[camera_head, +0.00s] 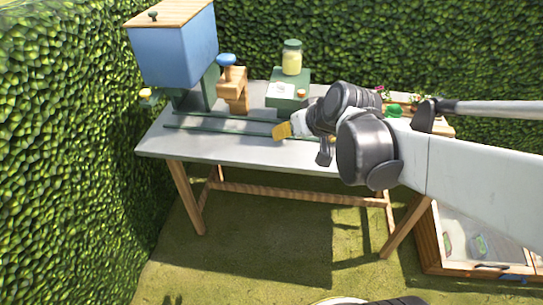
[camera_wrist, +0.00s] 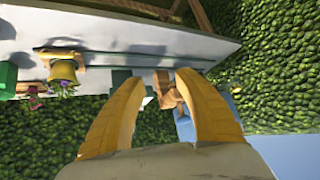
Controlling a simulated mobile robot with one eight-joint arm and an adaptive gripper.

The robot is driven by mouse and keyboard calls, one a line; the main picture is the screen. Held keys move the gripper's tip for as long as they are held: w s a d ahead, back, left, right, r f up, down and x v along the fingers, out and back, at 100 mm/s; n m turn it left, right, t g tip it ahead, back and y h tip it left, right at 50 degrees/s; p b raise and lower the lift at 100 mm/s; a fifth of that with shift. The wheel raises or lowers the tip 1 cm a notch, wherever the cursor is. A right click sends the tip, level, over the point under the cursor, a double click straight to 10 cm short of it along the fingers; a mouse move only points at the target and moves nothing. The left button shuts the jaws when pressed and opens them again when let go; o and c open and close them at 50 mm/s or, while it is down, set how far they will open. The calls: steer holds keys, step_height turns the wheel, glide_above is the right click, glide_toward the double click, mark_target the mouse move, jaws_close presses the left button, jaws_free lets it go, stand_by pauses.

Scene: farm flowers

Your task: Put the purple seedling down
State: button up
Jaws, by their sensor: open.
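The wrist view is turned, with the grey table (camera_wrist: 130,32) at the top. A small yellow pot (camera_wrist: 63,70) stands on the table there, with a purple flower (camera_wrist: 68,88) showing at its rim; this looks like the purple seedling. My gripper (camera_wrist: 158,80) has its two yellow fingers spread with nothing held between them. The pot is to the left of the fingers, apart from them. In the head view, a yellow finger of my gripper (camera_head: 284,130) shows over the table (camera_head: 230,150); my arm hides most of what is behind it.
A blue hopper machine (camera_head: 175,45) stands at the table's left, beside a wooden stand with a blue knob (camera_head: 227,60). A jar (camera_head: 292,57) sits on a green block (camera_head: 288,92). Pink flowers (camera_head: 380,89) show behind my arm. A wooden crate (camera_head: 430,235) stands at right. Hedges enclose the table.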

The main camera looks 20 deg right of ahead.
steer(key=s+a+g, duration=0.1)
steer(key=s+a, duration=0.6)
steer(key=s, duration=0.6)
steer(key=shift+a+f+g+h, duration=0.3)
steer(key=shift+f+g+h, duration=0.05)
steer(key=shift+g+h, duration=0.05)
steer(key=shift+w, duration=0.1)
